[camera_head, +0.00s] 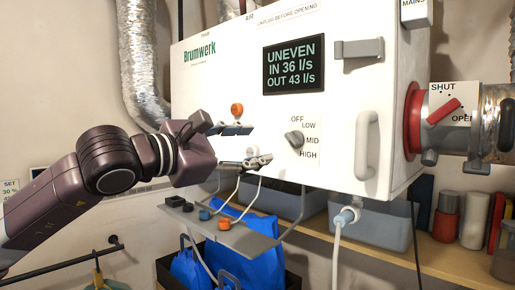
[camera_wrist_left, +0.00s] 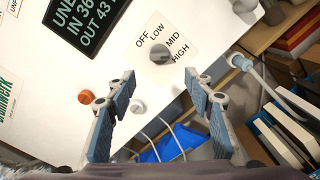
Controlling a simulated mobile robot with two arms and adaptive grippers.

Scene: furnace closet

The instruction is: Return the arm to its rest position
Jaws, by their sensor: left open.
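My left arm (camera_head: 110,165) comes in from the left, in front of the white Brumwerk unit (camera_head: 225,75). Its gripper (camera_head: 246,144) is open and empty, with the fingers pointing at the unit's front panel. In the left wrist view the two blue-padded fingers (camera_wrist_left: 160,90) stand wide apart with nothing between them. The grey fan knob (camera_head: 294,139) is to the right of the fingers, apart from them; it also shows in the left wrist view (camera_wrist_left: 160,54), beyond the fingertips. My right gripper is not in view.
The display (camera_head: 294,64) reads UNEVEN, IN 36, OUT 43 l/s. An orange knob (camera_head: 237,110) is close to the gripper. A grey shelf (camera_head: 230,232) with cables hangs below it. A door handle (camera_head: 366,145) and a red lever (camera_head: 444,111) are farther right.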

